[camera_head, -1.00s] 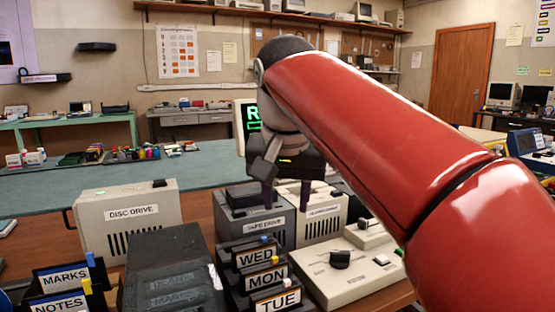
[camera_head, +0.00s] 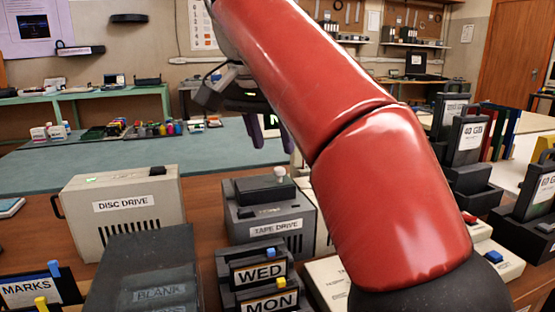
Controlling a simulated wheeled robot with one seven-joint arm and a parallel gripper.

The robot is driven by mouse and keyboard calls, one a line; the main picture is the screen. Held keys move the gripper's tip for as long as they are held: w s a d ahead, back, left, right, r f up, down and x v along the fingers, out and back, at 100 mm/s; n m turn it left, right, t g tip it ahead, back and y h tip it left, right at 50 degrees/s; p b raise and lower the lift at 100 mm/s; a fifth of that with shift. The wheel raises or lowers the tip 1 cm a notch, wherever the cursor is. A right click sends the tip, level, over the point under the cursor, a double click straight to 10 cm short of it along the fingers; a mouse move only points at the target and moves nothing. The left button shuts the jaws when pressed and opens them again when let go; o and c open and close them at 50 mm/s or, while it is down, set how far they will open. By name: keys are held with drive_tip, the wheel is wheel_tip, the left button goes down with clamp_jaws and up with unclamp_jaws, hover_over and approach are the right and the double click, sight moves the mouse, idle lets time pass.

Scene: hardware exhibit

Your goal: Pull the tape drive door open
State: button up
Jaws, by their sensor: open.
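The tape drive (camera_head: 274,226) is a dark grey box with a "TAPE DRIVE" label on its front, in the middle of the head view. On its top is a darker raised panel (camera_head: 262,190) with a small pale knob (camera_head: 280,173) at the back right. The front face looks closed, and I cannot tell which part is the door. My gripper (camera_head: 266,138) hangs above and behind the tape drive, fingers down, open and empty. It is apart from the drive. My red arm crosses in front of the area to the right.
A beige disc drive (camera_head: 120,218) stands left of the tape drive. A dark "BLANK" box (camera_head: 150,262) and the WED (camera_head: 262,272) and MON (camera_head: 268,302) cartridges stand in front. A beige control box (camera_head: 330,285) is partly hidden by my arm. The teal bench (camera_head: 90,162) behind has free room.

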sight(279, 169)
drive_tip(key=shift+b+x, duration=0.5)
drive_tip(key=shift+x, duration=2.2)
clamp_jaws()
